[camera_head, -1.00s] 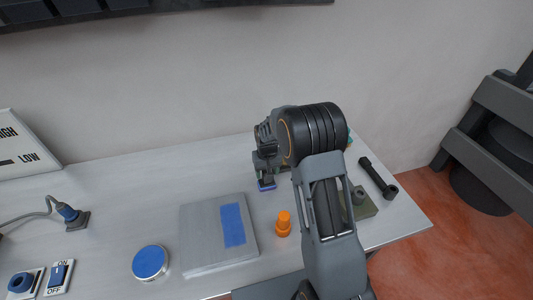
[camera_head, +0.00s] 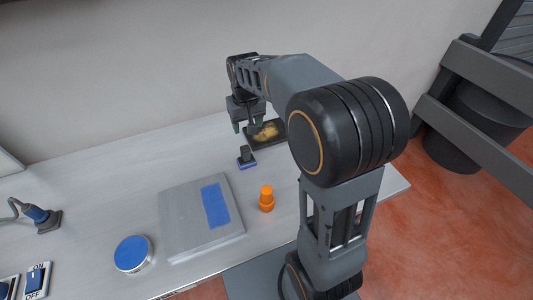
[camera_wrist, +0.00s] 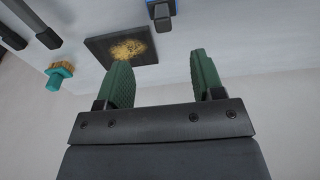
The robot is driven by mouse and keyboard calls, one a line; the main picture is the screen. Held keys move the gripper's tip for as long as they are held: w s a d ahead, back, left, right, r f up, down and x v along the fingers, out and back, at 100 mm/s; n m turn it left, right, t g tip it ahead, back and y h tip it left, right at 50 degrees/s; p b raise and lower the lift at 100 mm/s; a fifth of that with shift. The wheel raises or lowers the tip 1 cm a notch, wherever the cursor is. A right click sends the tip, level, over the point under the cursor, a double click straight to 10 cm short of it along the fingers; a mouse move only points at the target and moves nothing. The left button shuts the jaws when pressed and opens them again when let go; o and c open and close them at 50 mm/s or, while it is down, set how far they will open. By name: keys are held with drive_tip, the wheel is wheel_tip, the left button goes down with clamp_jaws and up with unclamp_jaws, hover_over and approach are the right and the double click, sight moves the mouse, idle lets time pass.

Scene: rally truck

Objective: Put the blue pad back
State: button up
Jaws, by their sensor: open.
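The blue pad (camera_head: 246,157) is a small block with a dark upright handle and a blue base. It stands on the table behind the grey plate, apart from my gripper. It also shows at the top edge of the wrist view (camera_wrist: 162,12), partly cut off. My gripper (camera_head: 248,127) is open and empty, above the back of the table, just behind the pad. In the wrist view its two green fingers (camera_wrist: 160,62) are apart with nothing between them.
A dark square tray (camera_head: 277,142) with yellow grains lies near the gripper. A grey plate (camera_head: 180,225) with a blue rectangle (camera_head: 215,205), an orange knobbed piece (camera_head: 266,200) and a blue-topped round tin (camera_head: 133,254) are in front. A teal-handled brush (camera_wrist: 60,74) shows in the wrist view.

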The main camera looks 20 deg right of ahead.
drive_tip(key=s+r+t, duration=0.1)
drive_tip(key=s+t, duration=0.2)
drive_tip(key=s, duration=1.4)
drive_tip(key=shift+s+r, duration=0.3)
drive_tip(key=shift+r, duration=0.05)
drive_tip(key=shift+d, duration=0.1)
